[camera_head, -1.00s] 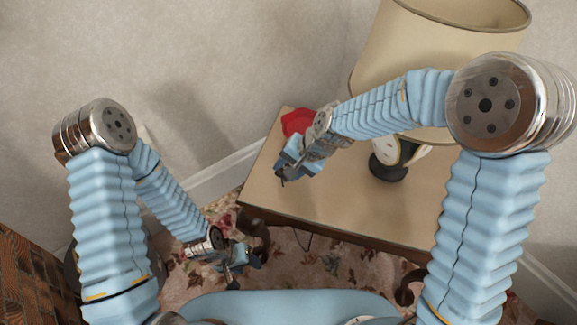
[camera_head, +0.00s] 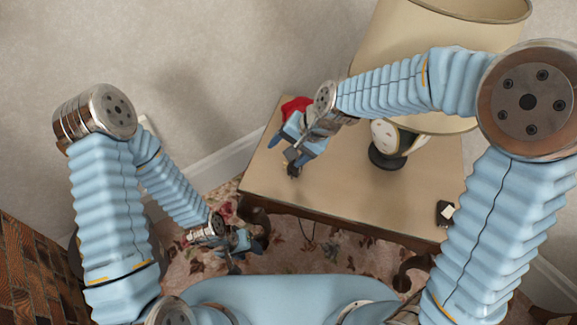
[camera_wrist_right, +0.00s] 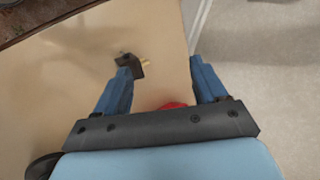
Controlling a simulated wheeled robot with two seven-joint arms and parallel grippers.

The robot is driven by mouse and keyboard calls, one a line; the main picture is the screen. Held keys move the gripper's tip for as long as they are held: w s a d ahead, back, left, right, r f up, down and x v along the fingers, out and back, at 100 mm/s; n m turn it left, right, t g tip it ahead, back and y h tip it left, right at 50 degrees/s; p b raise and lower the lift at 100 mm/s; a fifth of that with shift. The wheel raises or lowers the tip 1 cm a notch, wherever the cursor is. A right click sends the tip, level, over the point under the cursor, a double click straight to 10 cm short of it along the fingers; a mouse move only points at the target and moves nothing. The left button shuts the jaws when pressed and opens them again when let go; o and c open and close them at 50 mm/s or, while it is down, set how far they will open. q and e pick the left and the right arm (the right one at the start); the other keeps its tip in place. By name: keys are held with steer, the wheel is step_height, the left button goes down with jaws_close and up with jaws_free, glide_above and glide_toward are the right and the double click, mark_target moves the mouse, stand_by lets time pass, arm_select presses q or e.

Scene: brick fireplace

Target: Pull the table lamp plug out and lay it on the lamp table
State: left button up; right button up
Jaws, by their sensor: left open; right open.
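The lamp table (camera_head: 345,205) is a light brown wooden table. The table lamp has a large beige shade (camera_head: 440,40) and stands on its right part. The plug is a small black piece with brass prongs (camera_wrist_right: 135,67) in the right wrist view, beside the left-hand finger. In the head view a dark piece, likely the plug (camera_head: 293,171), shows at my right gripper's tip, over the table; contact with the tabletop is unclear. My right gripper (camera_head: 283,150) is open; it also shows in the wrist view (camera_wrist_right: 160,67). My left gripper (camera_head: 241,250) is open, low over the rug.
A red object (camera_head: 297,103) lies at the table's back left. The table's front middle is clear.

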steer(key=s+r+p, duration=0.2)
steer(key=s+r, duration=0.5)
steer(key=s, duration=0.5)
steer(key=shift+s+r, duration=0.15)
steer(key=shift+r, duration=0.25)
steer(key=shift+a, duration=0.1)
